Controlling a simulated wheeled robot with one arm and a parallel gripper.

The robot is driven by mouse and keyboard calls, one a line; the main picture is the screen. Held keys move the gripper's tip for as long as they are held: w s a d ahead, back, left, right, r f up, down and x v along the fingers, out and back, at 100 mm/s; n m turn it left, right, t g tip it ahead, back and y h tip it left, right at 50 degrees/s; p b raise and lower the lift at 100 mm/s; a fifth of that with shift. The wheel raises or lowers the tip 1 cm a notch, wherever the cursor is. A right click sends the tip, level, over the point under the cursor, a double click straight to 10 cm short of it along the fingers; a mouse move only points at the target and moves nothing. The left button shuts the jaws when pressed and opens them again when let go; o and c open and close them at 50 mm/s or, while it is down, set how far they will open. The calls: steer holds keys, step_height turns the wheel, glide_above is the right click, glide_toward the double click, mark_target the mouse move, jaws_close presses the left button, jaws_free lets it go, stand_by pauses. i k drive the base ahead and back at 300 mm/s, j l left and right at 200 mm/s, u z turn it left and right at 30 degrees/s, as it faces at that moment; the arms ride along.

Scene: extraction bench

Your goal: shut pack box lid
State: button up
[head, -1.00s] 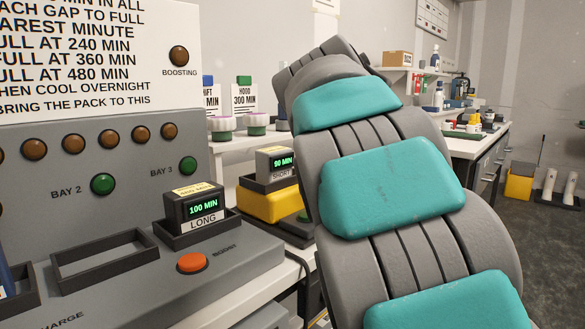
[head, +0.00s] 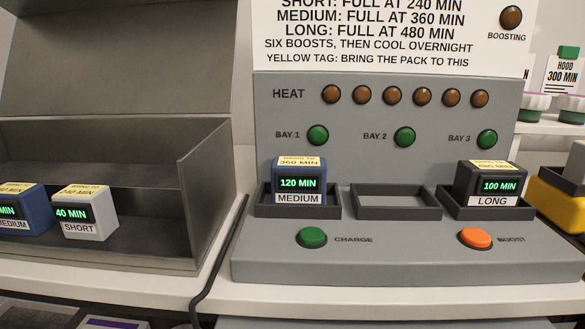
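The pack box (head: 208,195) stands at the left in the head view, a grey box with its front open. Its lid (head: 118,55) is raised and leans up at the back. Inside the box are a blue MEDIUM pack (head: 22,210), cut by the left picture edge, and a pale grey SHORT pack (head: 86,212) reading 40 MIN. The left end of the box is out of the picture. My gripper is not in view.
Right of the box is the charger (head: 400,245). A blue MEDIUM pack (head: 298,182) sits in bay 1 and a dark LONG pack (head: 490,184) in bay 3; the middle bay (head: 396,214) is empty. A black cable (head: 222,250) runs between box and charger.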

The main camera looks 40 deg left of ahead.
mark_target(66, 57)
steer(key=u, duration=1.95)
steer(key=l+u, duration=1.2)
steer(key=i+j+u, duration=0.4)
steer(key=j, duration=0.15)
steer(key=i+j+u, duration=0.35)
steer(key=i+j, duration=0.15)
steer(key=i+j+u, duration=0.4)
steer(key=i+z, duration=0.3)
steer(key=i, duration=0.15)
steer(key=i+j+z, duration=0.15)
steer(key=i+z, duration=0.15)
steer(key=i, duration=0.15)
steer(key=i+j+z, duration=0.3)
steer(key=i, duration=0.15)
steer(key=i+z, duration=0.25)
steer(key=z, duration=0.2)
steer(key=i+z, duration=0.25)
steer(key=z, duration=0.2)
steer(key=i+j+z, duration=0.1)
steer(key=i+z, duration=0.15)
steer(key=z, duration=0.2)
steer(key=i+j+z, duration=0.15)
steer(key=z, duration=0.25)
steer(key=i+j+z, duration=0.25)
steer(key=z, duration=0.2)
